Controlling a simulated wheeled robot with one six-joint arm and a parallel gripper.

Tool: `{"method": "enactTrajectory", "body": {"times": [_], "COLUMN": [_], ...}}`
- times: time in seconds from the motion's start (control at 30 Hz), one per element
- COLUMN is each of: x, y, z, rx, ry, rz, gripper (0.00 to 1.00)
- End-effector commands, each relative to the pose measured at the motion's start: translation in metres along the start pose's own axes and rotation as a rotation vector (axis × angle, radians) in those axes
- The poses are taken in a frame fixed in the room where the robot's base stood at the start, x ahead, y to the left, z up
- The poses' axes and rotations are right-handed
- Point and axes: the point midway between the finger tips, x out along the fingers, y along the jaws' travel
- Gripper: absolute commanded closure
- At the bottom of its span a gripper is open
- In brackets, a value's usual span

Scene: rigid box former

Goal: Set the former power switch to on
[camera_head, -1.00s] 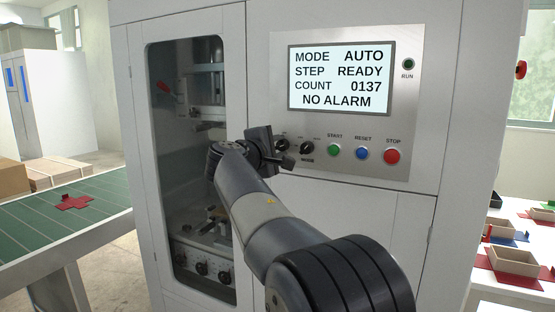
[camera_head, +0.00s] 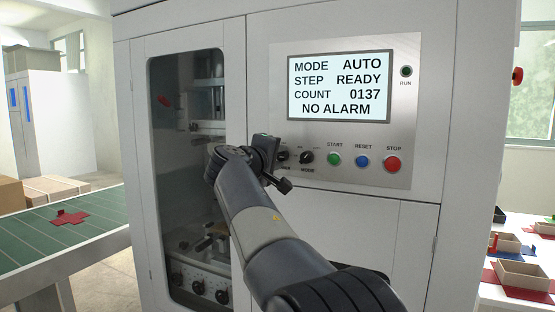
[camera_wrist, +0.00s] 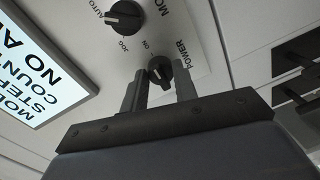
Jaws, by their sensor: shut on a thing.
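The power switch is a small black rotary knob (camera_wrist: 160,70) under the label POWER in the wrist view, with ON printed close by. In the head view this knob (camera_head: 283,156) sits at the left end of the control row, partly hidden by my gripper. My gripper (camera_wrist: 159,84) has one finger on each side of the knob and is shut on it. In the head view my gripper (camera_head: 273,155) is up against the panel. A pale mark shows on the knob; I cannot tell surely which setting it points to. Any OFF label is hidden.
The black MODE knob (camera_head: 307,157) sits close to the right. Beyond it are the green START (camera_head: 334,160), blue RESET (camera_head: 362,161) and red STOP (camera_head: 393,163) buttons. The display (camera_head: 339,88) reads AUTO, READY, NO ALARM. The RUN lamp (camera_head: 406,71) looks dark.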

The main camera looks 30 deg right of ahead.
Motion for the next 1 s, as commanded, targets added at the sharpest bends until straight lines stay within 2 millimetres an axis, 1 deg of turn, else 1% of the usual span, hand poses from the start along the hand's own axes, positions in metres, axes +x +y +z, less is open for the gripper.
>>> {"method": "enactTrajectory", "body": {"times": [0.23,0.27,0.5,0.73,0.8,0.87,0.97,1.0], "x": [0.0,0.0,0.0,0.0,-0.003,-0.009,-0.025,-0.033], "y": [-0.001,-0.001,-0.001,0.0,-0.001,-0.001,-0.001,-0.001], "z": [0.0,0.0,0.0,0.0,0.0,-0.001,-0.001,-0.001], "rx": [0.001,0.001,0.0,0.0,0.0,0.0,0.001,0.001], "ry": [-0.002,-0.002,-0.001,0.0,0.001,0.003,0.004,0.005], "rz": [-0.002,-0.002,-0.001,-0.001,-0.001,-0.001,-0.001,0.0], "gripper": [0.95,0.71,0.51,0.51,0.51,0.51,0.51,0.51]}}
